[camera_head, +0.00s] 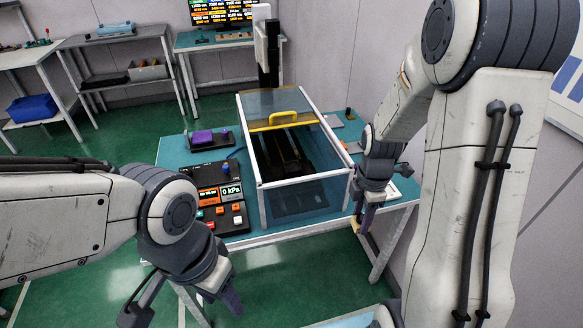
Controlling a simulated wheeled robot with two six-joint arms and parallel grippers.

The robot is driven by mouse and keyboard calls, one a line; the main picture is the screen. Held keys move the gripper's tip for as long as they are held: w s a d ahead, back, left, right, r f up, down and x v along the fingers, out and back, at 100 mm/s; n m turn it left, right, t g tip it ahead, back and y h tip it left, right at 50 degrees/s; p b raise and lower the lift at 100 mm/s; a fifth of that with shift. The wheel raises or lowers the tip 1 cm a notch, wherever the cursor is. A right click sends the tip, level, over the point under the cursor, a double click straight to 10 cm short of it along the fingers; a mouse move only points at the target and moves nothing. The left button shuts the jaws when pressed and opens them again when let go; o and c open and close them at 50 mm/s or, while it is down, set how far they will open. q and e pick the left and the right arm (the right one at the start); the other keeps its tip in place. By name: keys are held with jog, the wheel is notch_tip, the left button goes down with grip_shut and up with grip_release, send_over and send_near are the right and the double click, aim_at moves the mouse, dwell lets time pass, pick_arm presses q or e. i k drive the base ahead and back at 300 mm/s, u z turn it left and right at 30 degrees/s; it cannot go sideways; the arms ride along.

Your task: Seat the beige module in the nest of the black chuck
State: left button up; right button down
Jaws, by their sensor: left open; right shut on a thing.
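My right gripper (364,217) hangs at the right front edge of the table, outside the clear-walled enclosure. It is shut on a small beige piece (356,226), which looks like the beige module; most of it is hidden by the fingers. A dark fixture (281,152) stands inside the enclosure, behind its panels. I cannot make out the black chuck's nest there. My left gripper (187,308) is open and empty, low at the front left, in front of the table and away from the enclosure.
The enclosure (262,186) has a yellow handle (283,119) on its lid. A control box (221,197) reading 0 kPa stands to its left. A purple block (202,138) on a dark base is behind that box. The teal table (178,152) has bare patches at left.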

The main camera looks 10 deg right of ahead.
aim_at(290, 168)
jog(key=i, duration=1)
